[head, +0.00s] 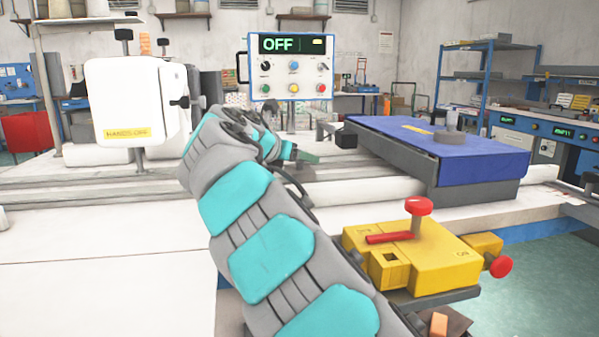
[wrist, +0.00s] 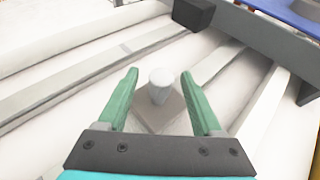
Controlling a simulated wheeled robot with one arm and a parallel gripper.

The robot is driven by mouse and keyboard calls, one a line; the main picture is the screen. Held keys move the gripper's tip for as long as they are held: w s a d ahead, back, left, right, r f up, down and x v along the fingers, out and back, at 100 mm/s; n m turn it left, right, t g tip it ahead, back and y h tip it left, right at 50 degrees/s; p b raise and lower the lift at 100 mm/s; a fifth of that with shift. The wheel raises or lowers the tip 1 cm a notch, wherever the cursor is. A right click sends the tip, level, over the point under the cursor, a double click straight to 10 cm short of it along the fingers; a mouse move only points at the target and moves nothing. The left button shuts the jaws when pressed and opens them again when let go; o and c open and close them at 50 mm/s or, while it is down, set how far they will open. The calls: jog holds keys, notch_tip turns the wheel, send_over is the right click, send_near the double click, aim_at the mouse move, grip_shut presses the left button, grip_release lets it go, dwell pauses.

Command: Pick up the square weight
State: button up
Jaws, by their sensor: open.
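The square weight (wrist: 158,116) shows in the wrist view as a flat grey square plate with a pale round knob on top. It sits on the pale work surface. My gripper (wrist: 159,74) is open, with one green finger on each side of the weight and the knob between them. Gaps show between the fingers and the knob, so I see no grip on it. In the head view, part of a green finger shows past my arm, and I cannot make out the weight there.
A dark block (wrist: 193,14) lies beyond the weight. Pale rails run across the surface. In the head view, a blue-topped platform (head: 480,155) with a grey roll (head: 447,138) stands right, a yellow device (head: 430,262) front right, a white machine head (head: 128,95) left.

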jog(key=shift+c, duration=0.2)
grip_shut()
dwell(1.1)
